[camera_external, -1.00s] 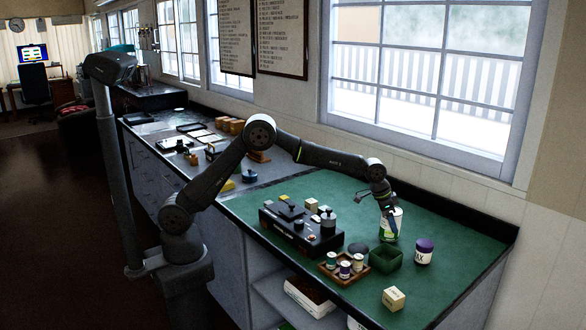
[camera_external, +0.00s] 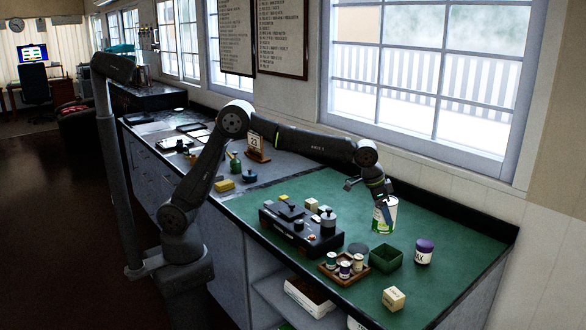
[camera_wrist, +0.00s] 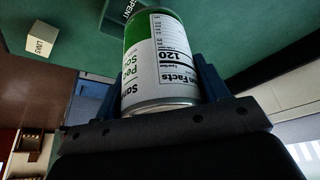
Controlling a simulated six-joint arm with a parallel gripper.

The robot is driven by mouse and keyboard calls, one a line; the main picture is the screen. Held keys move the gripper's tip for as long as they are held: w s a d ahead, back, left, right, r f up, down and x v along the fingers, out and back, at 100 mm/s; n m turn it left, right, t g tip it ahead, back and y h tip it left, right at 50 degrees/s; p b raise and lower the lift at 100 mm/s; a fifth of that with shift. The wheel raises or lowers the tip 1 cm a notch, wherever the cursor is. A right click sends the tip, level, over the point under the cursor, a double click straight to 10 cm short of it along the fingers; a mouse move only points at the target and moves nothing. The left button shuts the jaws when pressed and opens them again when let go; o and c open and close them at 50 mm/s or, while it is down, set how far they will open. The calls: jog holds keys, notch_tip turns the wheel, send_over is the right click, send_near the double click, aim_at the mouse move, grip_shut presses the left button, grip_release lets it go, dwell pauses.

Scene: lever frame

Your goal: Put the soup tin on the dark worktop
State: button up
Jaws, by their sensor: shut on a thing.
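The soup tin (camera_external: 386,216) is white and green, on the right side of the external view, by the back of the green worktop (camera_external: 450,275). My gripper (camera_external: 381,203) is shut on it. In the wrist view the tin (camera_wrist: 160,65) sits between the two blue fingers, with its printed label showing. It appears slightly above the green surface; the exact gap is hard to tell. The dark grey worktop (camera_external: 288,165) lies to the left, beyond the green one.
Near the tin are a green open box (camera_external: 386,258), a purple-lidded jar (camera_external: 424,252) and a wooden tray (camera_external: 329,272) of small pots. A black lever frame (camera_external: 283,230) stands left of them. A desk calendar (camera_external: 255,145) and a yellow block (camera_external: 224,185) are on the grey worktop.

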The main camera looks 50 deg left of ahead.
jog(key=w+a+n+y, duration=0.1)
jog(key=w+a+n, duration=0.2)
jog(key=w+a, duration=0.6)
jog(key=w+a+n+y, duration=0.15)
jog(key=w+a, duration=0.35)
jog(key=a, duration=0.8)
jog(key=w+a+n+t, duration=0.1)
jog(key=w+a+n, duration=0.2)
jog(key=a, duration=0.8)
jog(key=w+a+n, duration=0.2)
jog(key=a, duration=0.8)
jog(key=s+a+n+g+y, duration=0.15)
jog(key=s+a+n, duration=0.25)
jog(key=a, duration=1.5)
jog(key=s+a+n+y, duration=0.25)
jog(key=a+n, duration=0.25)
jog(key=a, duration=1.4)
jog(key=shift+m, duration=0.25)
jog(key=shift+s+a+f, duration=0.3)
jog(key=shift+a+f, duration=1.45)
jog(key=shift+a, duration=0.15)
jog(key=shift+s+a+f, duration=0.25)
jog(key=shift+a+f, duration=1.55)
jog(key=shift+a, duration=0.15)
jog(key=shift+s+a+f, duration=0.3)
jog(key=shift+a+f, duration=1.45)
jog(key=shift+a, duration=0.15)
